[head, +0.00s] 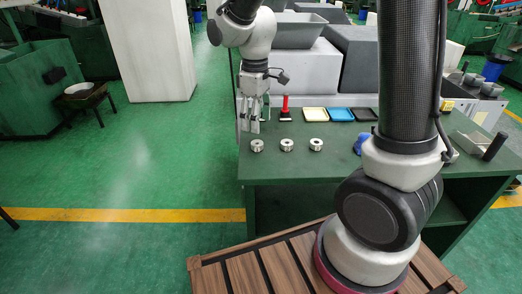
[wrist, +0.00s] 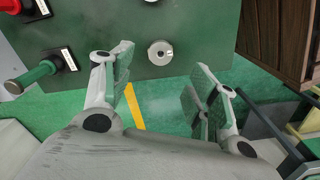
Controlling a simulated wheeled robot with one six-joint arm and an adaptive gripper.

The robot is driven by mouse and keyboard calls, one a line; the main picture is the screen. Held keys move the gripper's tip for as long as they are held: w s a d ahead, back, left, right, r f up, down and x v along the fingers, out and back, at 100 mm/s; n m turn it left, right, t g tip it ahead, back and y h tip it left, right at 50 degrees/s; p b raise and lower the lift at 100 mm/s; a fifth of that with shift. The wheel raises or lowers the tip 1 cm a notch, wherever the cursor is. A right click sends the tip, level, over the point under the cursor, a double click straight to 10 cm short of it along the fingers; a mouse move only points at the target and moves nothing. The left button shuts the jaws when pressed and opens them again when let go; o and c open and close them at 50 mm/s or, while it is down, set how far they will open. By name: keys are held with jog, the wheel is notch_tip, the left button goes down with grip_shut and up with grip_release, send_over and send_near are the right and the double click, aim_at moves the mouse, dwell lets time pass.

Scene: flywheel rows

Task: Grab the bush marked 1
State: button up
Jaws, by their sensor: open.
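Three round metal bushes stand in a row on the green table in the head view: a left one (head: 257,145), a middle one (head: 287,145) and a right one (head: 316,144). Their marks are too small to read there. My gripper (head: 249,124) hangs at the table's left edge, behind and slightly left of the left bush. In the wrist view my gripper (wrist: 163,60) is open and empty. One bush (wrist: 160,53) shows beyond and between the fingertips, apart from them. I cannot read its mark.
A red-handled tool (head: 285,108) stands behind the bushes. A green-handled tool (wrist: 38,74) shows in the wrist view. The table (head: 300,170) is clear in front of the bushes.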

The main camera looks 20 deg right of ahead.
aim_at(257, 140)
jog(key=shift+w+a+f, duration=0.1)
jog(key=shift+f, duration=0.2)
notch_tip(257, 140, down, 7)
jog(key=shift+f, duration=0.2)
jog(key=c, duration=1.2)
